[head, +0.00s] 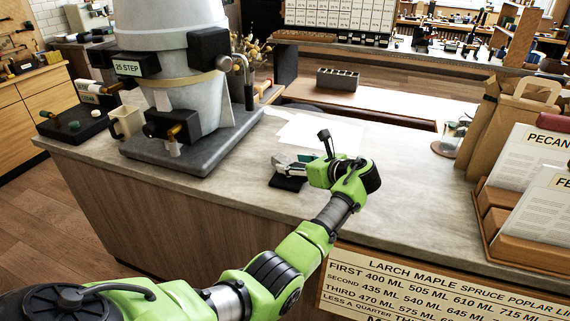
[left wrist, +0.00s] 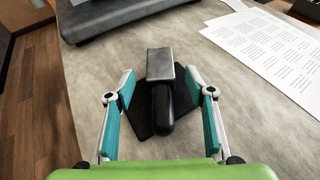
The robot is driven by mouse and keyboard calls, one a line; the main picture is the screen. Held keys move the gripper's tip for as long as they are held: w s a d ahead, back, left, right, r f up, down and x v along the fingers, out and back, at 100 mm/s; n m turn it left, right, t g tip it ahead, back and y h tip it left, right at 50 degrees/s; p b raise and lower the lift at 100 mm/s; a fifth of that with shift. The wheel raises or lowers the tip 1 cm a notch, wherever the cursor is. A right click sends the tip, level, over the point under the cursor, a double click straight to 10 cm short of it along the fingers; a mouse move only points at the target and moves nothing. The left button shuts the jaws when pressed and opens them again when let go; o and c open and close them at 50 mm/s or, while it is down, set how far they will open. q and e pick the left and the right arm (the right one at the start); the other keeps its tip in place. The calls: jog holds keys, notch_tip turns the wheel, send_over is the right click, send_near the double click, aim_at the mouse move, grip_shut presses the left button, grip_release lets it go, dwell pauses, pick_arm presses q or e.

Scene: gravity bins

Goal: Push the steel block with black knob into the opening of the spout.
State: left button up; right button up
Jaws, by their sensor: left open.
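The steel block (left wrist: 163,64) with its black knob (left wrist: 160,115) shows in the left wrist view, lying on a dark mat (left wrist: 138,122) on the counter. The knob end points toward my gripper. My left gripper (left wrist: 160,88) is open, with one teal-padded finger on each side of the block and a clear gap to both. In the head view my left gripper (head: 286,164) is low over the counter at the dark mat (head: 288,183). The large grey bin (head: 190,98) stands at the left, with black spout housings (head: 164,124) on it; I cannot tell which opening fits the block.
The bin's dark base plate (head: 140,160) rests on the counter left of my gripper. Paper sheets (head: 318,133) lie behind the gripper. Paper bags (head: 492,125) and a wooden card holder (head: 525,245) stand at the right. The counter (head: 408,172) between is clear.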

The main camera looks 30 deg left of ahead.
aim_at(289, 162)
pick_arm(q)
jog(key=x, duration=0.3)
jog(key=shift+w+a+f, duration=0.1)
jog(key=shift+a+f, duration=0.05)
jog(key=shift+c, duration=0.8)
jog(key=c, duration=1.1)
jog(key=shift+c, duration=0.2)
jog(key=shift+r, duration=0.6)
notch_tip(289, 162, up, 2)
jog(key=shift+r, duration=0.15)
jog(key=s+r, duration=0.9)
jog(key=s, duration=0.5)
jog(key=shift+r, duration=0.3)
